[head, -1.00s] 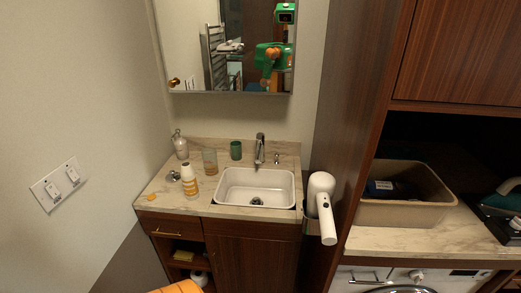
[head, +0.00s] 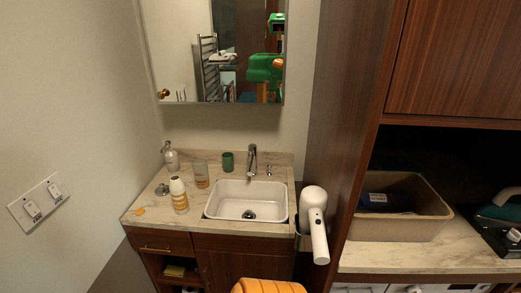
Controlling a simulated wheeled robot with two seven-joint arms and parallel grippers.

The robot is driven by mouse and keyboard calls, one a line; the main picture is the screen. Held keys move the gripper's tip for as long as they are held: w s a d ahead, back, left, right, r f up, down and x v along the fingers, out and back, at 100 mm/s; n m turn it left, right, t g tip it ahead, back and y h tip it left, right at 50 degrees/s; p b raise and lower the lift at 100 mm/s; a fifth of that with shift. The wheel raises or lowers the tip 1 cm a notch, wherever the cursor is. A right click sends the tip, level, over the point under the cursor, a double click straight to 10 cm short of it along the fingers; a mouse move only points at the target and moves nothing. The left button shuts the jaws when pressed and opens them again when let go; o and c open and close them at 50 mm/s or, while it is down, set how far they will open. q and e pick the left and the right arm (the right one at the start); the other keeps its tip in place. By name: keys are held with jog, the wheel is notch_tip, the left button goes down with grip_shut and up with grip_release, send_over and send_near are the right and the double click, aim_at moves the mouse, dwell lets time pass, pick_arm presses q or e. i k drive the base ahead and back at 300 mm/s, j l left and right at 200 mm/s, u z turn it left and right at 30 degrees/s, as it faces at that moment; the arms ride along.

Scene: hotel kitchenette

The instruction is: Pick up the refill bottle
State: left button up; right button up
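The refill bottle, a white bottle with an orange label (head: 180,197), stands upright on the left part of the marble counter (head: 150,221), left of the sink. A clear dispenser bottle (head: 171,158) stands behind it at the back left. A small orange disc, perhaps a cap (head: 138,211), lies near the counter's left front edge. A small metal piece (head: 162,190) lies left of the refill bottle. Neither gripper shows in the head view. An orange rounded part of mine (head: 268,287) shows at the bottom edge.
A tumbler (head: 201,174) and a green cup (head: 228,162) stand behind and right of the bottle. The white sink (head: 246,199) has a metal faucet (head: 252,160). A white hair dryer (head: 317,225) hangs at the right beside a wood panel. A beige bin (head: 397,226) sits farther right.

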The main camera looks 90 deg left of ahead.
aim_at(177, 190)
jog(key=j+u, duration=0.8)
jog(key=u, duration=0.3)
jog(key=j+u, duration=0.15)
jog(key=u, duration=0.35)
jog(key=j+u, duration=0.1)
jog(key=u, duration=0.35)
jog(key=i+j+u, duration=0.1)
jog(key=u, duration=0.35)
jog(key=j+u, duration=0.1)
jog(key=u, duration=0.35)
jog(key=i+u, duration=0.15)
jog(key=u, duration=0.35)
jog(key=i+u, duration=0.1)
jog(key=u, duration=0.35)
